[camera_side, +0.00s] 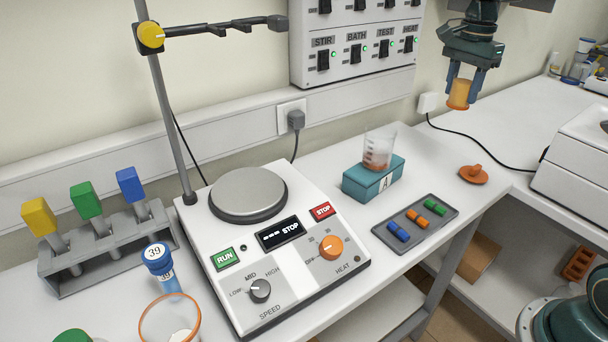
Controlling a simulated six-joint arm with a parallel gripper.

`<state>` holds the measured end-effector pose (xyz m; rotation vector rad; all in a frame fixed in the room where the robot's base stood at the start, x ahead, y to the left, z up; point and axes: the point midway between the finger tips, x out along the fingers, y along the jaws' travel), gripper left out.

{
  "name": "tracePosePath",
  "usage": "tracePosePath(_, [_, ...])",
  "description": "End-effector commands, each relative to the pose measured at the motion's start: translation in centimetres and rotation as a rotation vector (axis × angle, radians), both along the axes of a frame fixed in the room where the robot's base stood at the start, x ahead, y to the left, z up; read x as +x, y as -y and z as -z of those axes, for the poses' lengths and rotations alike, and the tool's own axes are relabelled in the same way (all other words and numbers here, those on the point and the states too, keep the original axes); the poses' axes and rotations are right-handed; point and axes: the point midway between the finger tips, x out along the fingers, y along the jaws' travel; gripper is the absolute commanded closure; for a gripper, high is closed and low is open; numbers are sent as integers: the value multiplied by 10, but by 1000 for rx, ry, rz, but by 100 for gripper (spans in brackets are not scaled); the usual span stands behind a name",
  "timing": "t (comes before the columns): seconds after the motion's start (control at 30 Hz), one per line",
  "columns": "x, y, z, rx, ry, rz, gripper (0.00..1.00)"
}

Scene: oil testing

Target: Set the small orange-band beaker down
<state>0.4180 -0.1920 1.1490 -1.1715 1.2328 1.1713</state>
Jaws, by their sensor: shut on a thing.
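My gripper (460,92) is at the upper right of the side view, pointing down. Its two dark fingers are shut on the small orange-band beaker (459,95), a small amber-orange vessel held roughly upright. The fingers cover part of its sides, and its contents are hard to make out. It hangs in the air well above the bench, clear of everything below.
An orange disc with a knob (474,175) lies on the bench below. A grey tray of coloured pieces (386,232) and a hotplate (268,292) are left. White bench (520,130) lies free behind.

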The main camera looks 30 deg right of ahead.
Motion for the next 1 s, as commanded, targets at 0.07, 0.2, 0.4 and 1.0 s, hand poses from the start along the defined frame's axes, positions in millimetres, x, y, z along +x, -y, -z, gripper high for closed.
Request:
tracePosePath(0.07, [6, 2, -1, 0, 1, -2, 83])
tracePosePath(0.2, [20, 7, -3, 0, 1, -7, 83])
tracePosePath(0.4, [46, 15, -7, 0, 0, -15, 83])
tracePosePath(1.0, [117, 34, -6, -1, 1, -43, 83])
